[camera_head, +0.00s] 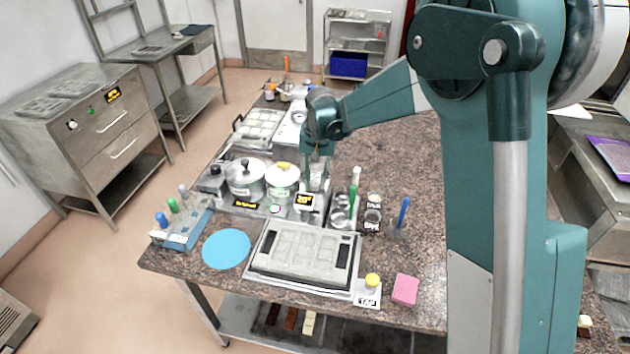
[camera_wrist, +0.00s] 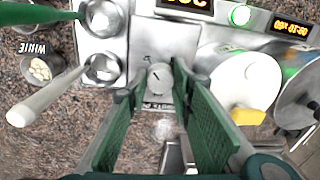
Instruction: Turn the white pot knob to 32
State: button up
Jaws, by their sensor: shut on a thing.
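My gripper (camera_head: 317,160) points down over the pot station at the middle of the worktop. In the wrist view, my gripper (camera_wrist: 160,83) has its green-padded fingers on either side of a small round white knob (camera_wrist: 158,76) with a dark pointer line, and is shut on it. The knob sits on a pale metal unit and is hidden by the fingers in the head view. A small display (camera_head: 305,200) with yellow digits is in front of it; the digits are too small to read surely. It also shows cut off in the wrist view (camera_wrist: 187,4).
Lidded pots (camera_head: 246,180) stand left of my gripper, one with a yellow lid knob (camera_wrist: 247,116). Green and white handled tools (camera_head: 353,197) rise close on the right. A mould tray (camera_head: 302,255), blue disc (camera_head: 227,249) and pink sponge (camera_head: 405,290) lie in front.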

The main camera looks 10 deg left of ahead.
aim_at(317, 182)
jog(key=o, duration=0.9)
jog(key=shift+d+r, duration=0.2)
jog(key=shift+r, duration=2.8)
jog(key=shift+d+r, duration=0.15)
jog(key=shift+r, duration=2.85)
